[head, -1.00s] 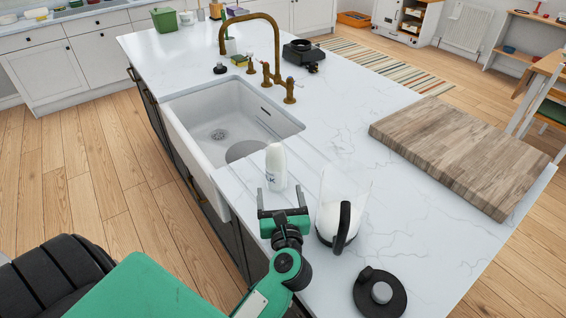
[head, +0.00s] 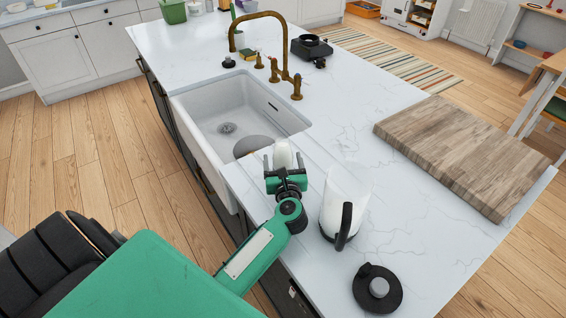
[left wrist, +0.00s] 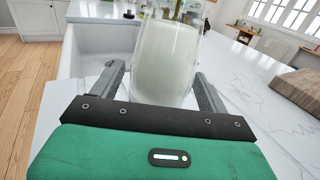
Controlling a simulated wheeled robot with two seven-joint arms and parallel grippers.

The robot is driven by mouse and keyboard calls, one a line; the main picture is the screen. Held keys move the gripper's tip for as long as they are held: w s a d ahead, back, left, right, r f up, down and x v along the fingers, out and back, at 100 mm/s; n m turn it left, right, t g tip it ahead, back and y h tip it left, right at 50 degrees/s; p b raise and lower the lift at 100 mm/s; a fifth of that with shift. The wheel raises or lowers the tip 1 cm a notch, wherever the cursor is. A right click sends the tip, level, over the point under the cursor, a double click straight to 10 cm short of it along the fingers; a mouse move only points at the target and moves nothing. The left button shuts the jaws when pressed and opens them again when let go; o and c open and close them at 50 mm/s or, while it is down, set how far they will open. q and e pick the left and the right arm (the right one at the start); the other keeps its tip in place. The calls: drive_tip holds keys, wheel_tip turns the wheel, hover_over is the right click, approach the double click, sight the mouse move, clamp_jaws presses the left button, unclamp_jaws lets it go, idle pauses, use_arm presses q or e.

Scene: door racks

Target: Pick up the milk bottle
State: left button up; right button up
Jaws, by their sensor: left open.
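The white milk bottle (head: 282,153) stands on the marble counter just in front of the sink in the head view. Its lower part is hidden behind my left gripper (head: 284,162). In the left wrist view the bottle (left wrist: 167,60) looks close and pale, with its upper part cut off by the frame edge. My left gripper (left wrist: 163,85) is open, with one finger on each side of the bottle. A gap shows beside the fingers, and I cannot tell whether either finger touches it. My right gripper is not in view.
A clear jug with a black handle (head: 345,205) stands right of my left gripper, with a black round lid (head: 378,287) nearer. The white sink (head: 235,115) and brass tap (head: 271,40) lie beyond. A wooden board (head: 465,150) lies at right.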

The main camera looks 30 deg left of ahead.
use_arm(q)
drive_tip(key=shift+w+a, duration=0.45)
drive_tip(key=shift+w, duration=0.05)
drive_tip(key=c, duration=1.4)
drive_tip(key=shift+r, duration=0.2)
drive_tip(key=shift+r+b, duration=0.6)
drive_tip(key=shift+r, duration=9.1)
drive_tip(key=shift+r, duration=0.15)
